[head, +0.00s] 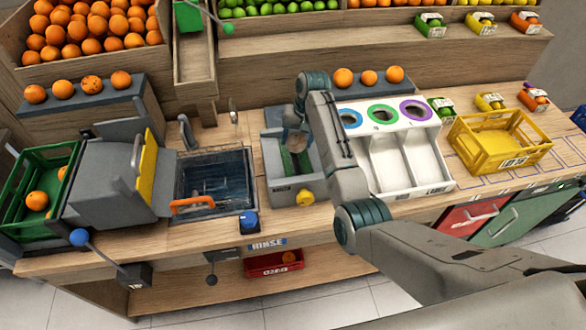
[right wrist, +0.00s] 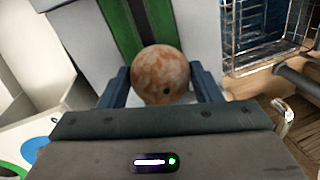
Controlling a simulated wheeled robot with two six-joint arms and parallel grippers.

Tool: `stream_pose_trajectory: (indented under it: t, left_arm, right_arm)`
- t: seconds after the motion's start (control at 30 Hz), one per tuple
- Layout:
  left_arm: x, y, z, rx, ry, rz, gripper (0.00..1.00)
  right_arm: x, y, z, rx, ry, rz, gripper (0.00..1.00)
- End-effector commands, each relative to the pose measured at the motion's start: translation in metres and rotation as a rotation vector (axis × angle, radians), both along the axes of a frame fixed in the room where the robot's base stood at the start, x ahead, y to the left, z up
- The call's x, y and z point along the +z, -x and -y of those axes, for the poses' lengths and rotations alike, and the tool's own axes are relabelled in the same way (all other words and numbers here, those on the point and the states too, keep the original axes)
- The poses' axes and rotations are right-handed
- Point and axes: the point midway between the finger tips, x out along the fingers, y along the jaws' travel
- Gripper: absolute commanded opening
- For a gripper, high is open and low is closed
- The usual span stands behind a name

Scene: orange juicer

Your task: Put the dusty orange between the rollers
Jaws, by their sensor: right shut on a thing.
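The dusty orange (right wrist: 161,76), brownish and mottled with a small dark spot, is between the two fingers of my right gripper (right wrist: 160,92). The gripper is shut on it. In the head view my right gripper (head: 296,140) points down over a grey box-shaped unit (head: 273,160) with a green strip inside and a yellow knob on its front. The wrist view shows the green strip (right wrist: 122,25) between pale sides just beyond the orange. I cannot tell whether the orange touches the unit. My left gripper is not in view.
A sink basin (head: 215,165) with a wire basket and orange handle is left of the unit. A white sorting tray (head: 400,165) with coloured rings is on the right, with a yellow crate (head: 490,165) beyond. Several oranges (head: 92,84) sit on the back ledges.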

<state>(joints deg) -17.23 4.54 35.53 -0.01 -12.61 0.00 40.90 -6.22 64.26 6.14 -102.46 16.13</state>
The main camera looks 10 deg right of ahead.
Motion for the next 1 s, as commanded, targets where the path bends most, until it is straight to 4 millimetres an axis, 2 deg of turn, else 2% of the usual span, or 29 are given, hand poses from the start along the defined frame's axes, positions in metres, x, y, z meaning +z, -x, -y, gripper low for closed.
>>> stream_pose_trajectory:
  t: [0.43,0.8,0.83,0.93,1.0]
  left_arm:
    - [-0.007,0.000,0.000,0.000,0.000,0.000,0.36]
    - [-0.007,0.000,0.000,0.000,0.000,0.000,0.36]
    - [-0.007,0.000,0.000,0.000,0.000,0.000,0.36]
    - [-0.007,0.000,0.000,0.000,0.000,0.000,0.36]
    - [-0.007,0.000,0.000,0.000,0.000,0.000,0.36]
  right_arm:
    - [-0.031,0.001,-0.002,0.000,0.000,0.000,0.33]
    - [-0.035,0.001,-0.002,0.000,0.000,0.001,0.33]
    - [-0.035,0.001,-0.002,0.000,0.000,0.001,0.64]
    - [-0.035,0.001,-0.002,0.000,0.000,0.001,0.83]
    - [-0.035,0.001,-0.002,0.000,0.000,0.001,0.83]
